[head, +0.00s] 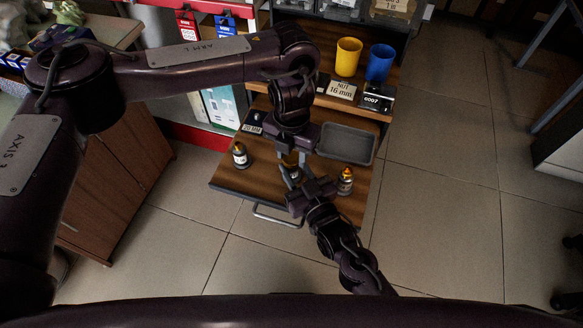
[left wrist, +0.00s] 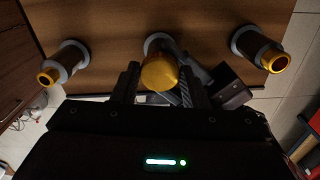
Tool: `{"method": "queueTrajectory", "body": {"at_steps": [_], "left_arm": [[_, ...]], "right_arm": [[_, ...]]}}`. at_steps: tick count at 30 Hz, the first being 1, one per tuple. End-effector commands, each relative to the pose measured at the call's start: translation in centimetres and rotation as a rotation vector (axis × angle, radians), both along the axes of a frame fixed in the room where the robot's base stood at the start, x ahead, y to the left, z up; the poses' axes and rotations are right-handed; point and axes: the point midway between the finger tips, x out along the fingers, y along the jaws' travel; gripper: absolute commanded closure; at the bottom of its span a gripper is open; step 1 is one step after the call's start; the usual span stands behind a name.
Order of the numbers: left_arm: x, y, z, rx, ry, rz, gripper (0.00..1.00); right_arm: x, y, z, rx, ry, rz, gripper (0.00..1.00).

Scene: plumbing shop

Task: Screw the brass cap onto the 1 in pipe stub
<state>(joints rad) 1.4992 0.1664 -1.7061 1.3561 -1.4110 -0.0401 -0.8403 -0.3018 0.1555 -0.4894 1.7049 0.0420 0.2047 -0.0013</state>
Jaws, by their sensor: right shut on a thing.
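Three upright pipe stubs stand on the wooden drawer board (head: 225,178): a left stub (head: 240,157), a middle stub and a right stub (head: 346,183). In the left wrist view the side stubs (left wrist: 68,60) (left wrist: 260,48) show brass-coloured rings around dark ends. The brass cap (left wrist: 158,73) sits at the top of the middle stub (left wrist: 155,42). My left gripper (head: 290,152) points down over it, its open fingers (left wrist: 159,82) on either side of the cap, very close. My right gripper (head: 292,176) is shut on the middle stub below the cap; the contact is partly hidden.
A grey tray (head: 346,157) lies behind the right stub. A yellow cup (head: 347,57), a blue cup (head: 380,63) and a "NUT 16 mm" label (head: 342,90) are on the shelf behind. A drawer handle (head: 277,216) is at the front.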

Motion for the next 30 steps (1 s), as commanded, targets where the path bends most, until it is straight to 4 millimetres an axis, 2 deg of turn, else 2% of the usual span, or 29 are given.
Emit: {"method": "queueTrajectory", "body": {"at_steps": [1,5,13,16,20,30], "left_arm": [[0.0,0.0,0.0,0.000,-0.001,0.001,0.53],[0.0,0.0,0.0,-0.001,0.000,0.001,0.37],[0.0,0.0,0.1,0.000,0.001,0.002,0.37],[0.0,-0.1,0.7,-0.001,0.000,0.001,0.37],[0.0,-0.1,2.8,-0.002,-0.001,-0.001,0.37],[0.1,0.0,9.7,0.001,-0.005,0.000,0.37]], "right_arm": [[0.0,0.1,0.0,0.001,0.000,0.002,1.00],[0.0,0.1,0.0,0.001,0.000,0.002,1.00],[0.0,0.1,0.0,0.001,0.000,0.002,1.00],[0.0,0.1,0.0,0.001,0.000,0.002,1.00],[0.0,0.1,0.0,0.000,0.001,0.001,1.00],[0.0,0.1,0.0,0.000,0.001,0.001,1.00]]}}
